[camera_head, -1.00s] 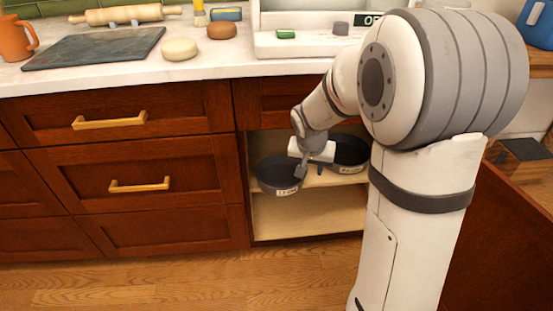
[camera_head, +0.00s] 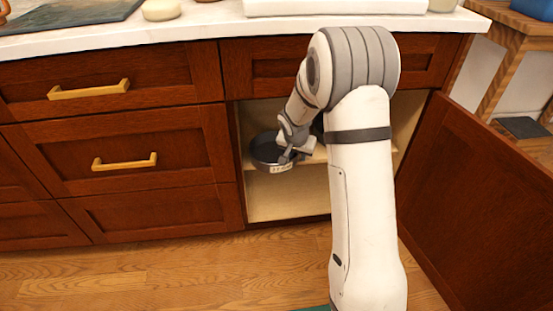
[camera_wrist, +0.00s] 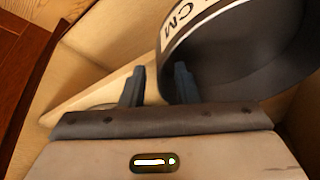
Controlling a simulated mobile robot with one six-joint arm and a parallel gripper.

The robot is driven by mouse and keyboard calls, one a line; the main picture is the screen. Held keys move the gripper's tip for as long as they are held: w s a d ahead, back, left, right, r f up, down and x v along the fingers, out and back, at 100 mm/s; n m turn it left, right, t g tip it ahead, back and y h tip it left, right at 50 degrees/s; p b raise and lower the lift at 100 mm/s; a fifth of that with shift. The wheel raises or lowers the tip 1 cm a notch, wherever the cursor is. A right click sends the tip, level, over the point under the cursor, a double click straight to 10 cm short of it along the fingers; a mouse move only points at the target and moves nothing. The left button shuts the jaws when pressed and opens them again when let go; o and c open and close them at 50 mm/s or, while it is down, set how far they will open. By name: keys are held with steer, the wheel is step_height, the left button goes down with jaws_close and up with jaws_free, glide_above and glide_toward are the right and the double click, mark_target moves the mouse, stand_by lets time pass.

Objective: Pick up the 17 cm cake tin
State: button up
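A dark round cake tin (camera_head: 263,151) with a white label sits at the front left of the open cupboard, at shelf height. In the wrist view the tin (camera_wrist: 245,60) fills the upper right, and its label shows "CM"; the number is not readable. My gripper (camera_wrist: 158,80) is at the tin's near wall. Its two fingers stand apart, one over the tin's dark inside and one outside the wall, with a visible gap between them. In the head view my arm hides part of the tin and the fingertips are too small to make out.
A dark shape behind my arm (camera_head: 318,125) is mostly hidden. The cupboard's pale shelf space (camera_head: 285,198) below is empty. The open door (camera_head: 480,190) stands at the right, drawers (camera_head: 125,150) at the left. The countertop (camera_head: 190,28) overhangs above.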

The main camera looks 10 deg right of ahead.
steer(key=shift+w+f, duration=0.15)
steer(key=shift+f, duration=0.25)
steer(key=shift+r, duration=0.1)
jaws_close()
